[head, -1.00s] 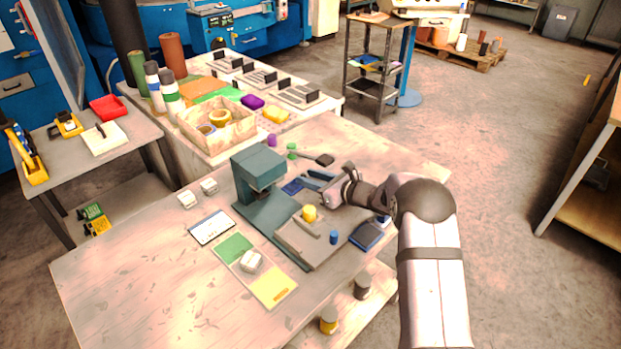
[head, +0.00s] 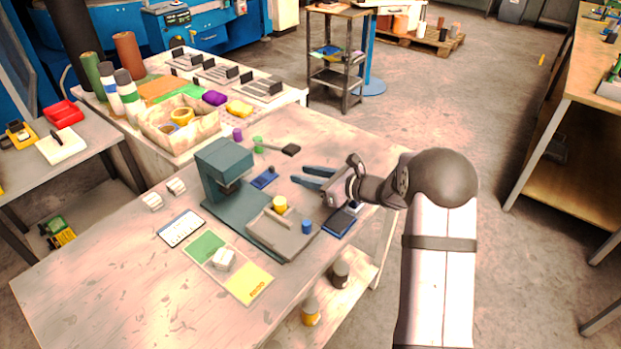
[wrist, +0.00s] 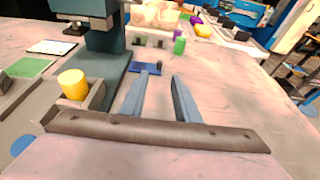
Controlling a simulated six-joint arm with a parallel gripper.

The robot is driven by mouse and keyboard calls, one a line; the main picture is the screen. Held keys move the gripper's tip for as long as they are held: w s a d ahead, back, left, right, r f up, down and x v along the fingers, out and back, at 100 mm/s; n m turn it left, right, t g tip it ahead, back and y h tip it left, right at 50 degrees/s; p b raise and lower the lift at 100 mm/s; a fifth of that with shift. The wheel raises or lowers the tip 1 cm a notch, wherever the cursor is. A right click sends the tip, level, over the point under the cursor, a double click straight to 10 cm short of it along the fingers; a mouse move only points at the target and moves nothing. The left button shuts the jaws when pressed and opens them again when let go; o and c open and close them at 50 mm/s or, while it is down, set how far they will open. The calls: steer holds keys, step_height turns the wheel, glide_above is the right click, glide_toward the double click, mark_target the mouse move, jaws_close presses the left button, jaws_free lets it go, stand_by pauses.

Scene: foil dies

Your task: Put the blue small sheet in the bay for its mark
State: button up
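A small blue sheet (head: 265,178) with a dark mark lies flat on the bench, right of the teal press (head: 224,168). In the wrist view the blue sheet (wrist: 147,67) lies beyond the fingertips; its mark is too small to read. My gripper (head: 298,174) is open and empty, right of the sheet and apart from it. In the wrist view its two blue-grey fingers (wrist: 160,76) stand apart with bare bench between them. Several grey racks with black uprights (head: 262,88) stand on the back table; I cannot read any marks on them.
A dark blue pad (head: 339,222) lies at the bench edge. Green and purple pieces and a dark-headed tool (head: 290,150) lie behind. A cardboard box (head: 178,135) stands on the back table.

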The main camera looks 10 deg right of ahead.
steer(key=shift+o, duration=0.5)
steer(key=shift+s+d+r, duration=0.2)
steer(key=shift+s+d, duration=0.3)
steer(key=shift+a+r+p, duration=0.15)
steer(key=shift+r+p, duration=0.25)
steer(key=shift+r, duration=0.05)
steer(key=s+a+r+g+p, duration=0.15)
steer(key=a+r+p, duration=0.3)
steer(key=p, duration=0.75)
steer(key=f, duration=0.1)
steer(key=f+n+g+h, duration=0.1)
steer(key=f, duration=0.1)
steer(key=f+g, duration=0.1)
steer(key=f, duration=0.1)
steer(key=shift+w+d+p, duration=0.3)
steer(key=shift+d+p, duration=0.05)
steer(key=shift+p, duration=0.05)
steer(key=d+f+h, duration=0.1)
steer(key=d+h, duration=0.1)
steer(key=w+d+f+m, duration=0.1)
steer(key=d, duration=0.1)
steer(key=shift+f+h, duration=0.35)
steer(key=shift+h, duration=0.05)
steer(key=shift+w+a+p, duration=1.45)
steer(key=shift+w+a, duration=1.25)
